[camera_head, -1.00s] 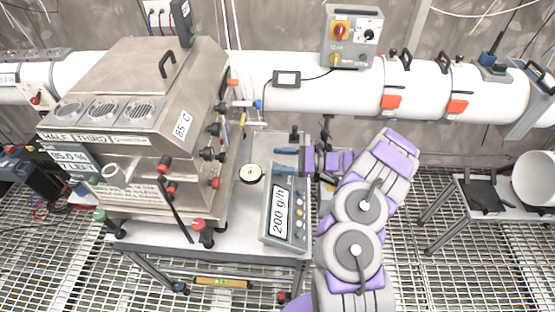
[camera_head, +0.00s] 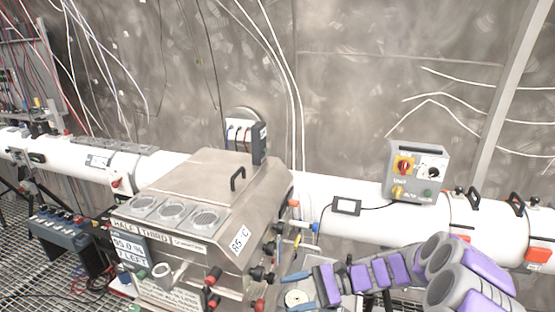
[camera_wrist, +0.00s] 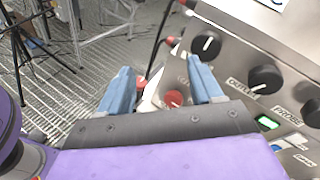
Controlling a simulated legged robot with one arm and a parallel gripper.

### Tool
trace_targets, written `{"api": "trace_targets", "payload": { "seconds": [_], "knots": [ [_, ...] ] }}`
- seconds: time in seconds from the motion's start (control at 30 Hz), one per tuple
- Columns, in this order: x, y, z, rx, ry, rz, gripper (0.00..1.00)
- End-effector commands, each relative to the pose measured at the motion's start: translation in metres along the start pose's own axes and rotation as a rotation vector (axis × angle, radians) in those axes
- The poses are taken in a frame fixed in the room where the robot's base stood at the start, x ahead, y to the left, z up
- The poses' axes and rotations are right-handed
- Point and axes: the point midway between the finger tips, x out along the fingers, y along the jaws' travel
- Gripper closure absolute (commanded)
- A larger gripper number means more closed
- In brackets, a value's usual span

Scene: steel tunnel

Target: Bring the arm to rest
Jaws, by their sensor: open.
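My gripper (camera_head: 297,289) is at the lower middle of the head view, at the end of my purple and grey arm, which reaches in from the lower right. Its blue fingers are at the right side of the steel machine (camera_head: 205,188). In the wrist view the two blue fingers of my gripper (camera_wrist: 160,88) stand apart. Beyond and between them are a whitish pointed piece and a red knob (camera_wrist: 173,98); I see nothing held. Whether a finger touches the machine I cannot tell.
A control panel with black knobs (camera_wrist: 265,79) and a green-lit switch fills the right of the wrist view. A white pipe (camera_head: 345,220) runs along the wall, with a grey switch box (camera_head: 416,170) above it. Mesh floor (camera_wrist: 60,85) shows at the wrist view's left.

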Motion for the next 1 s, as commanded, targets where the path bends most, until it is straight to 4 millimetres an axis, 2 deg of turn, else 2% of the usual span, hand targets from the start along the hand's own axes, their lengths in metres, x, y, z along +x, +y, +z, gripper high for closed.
{"api": "trace_targets", "payload": {
  "seconds": [0.03, 0.2, 0.5, 0.77, 1.0],
  "knots": [
    [0.008, 0.006, 0.017, -0.04, 0.012, 0.051, 0.35],
    [0.03, 0.035, 0.06, -0.152, 0.059, 0.223, 0.35],
    [0.043, 0.102, 0.113, -0.339, 0.187, 0.515, 0.35],
    [0.03, 0.164, 0.14, -0.484, 0.325, 0.756, 0.35],
    [0.0, 0.218, 0.154, -0.596, 0.478, 0.962, 0.35]
  ]
}}
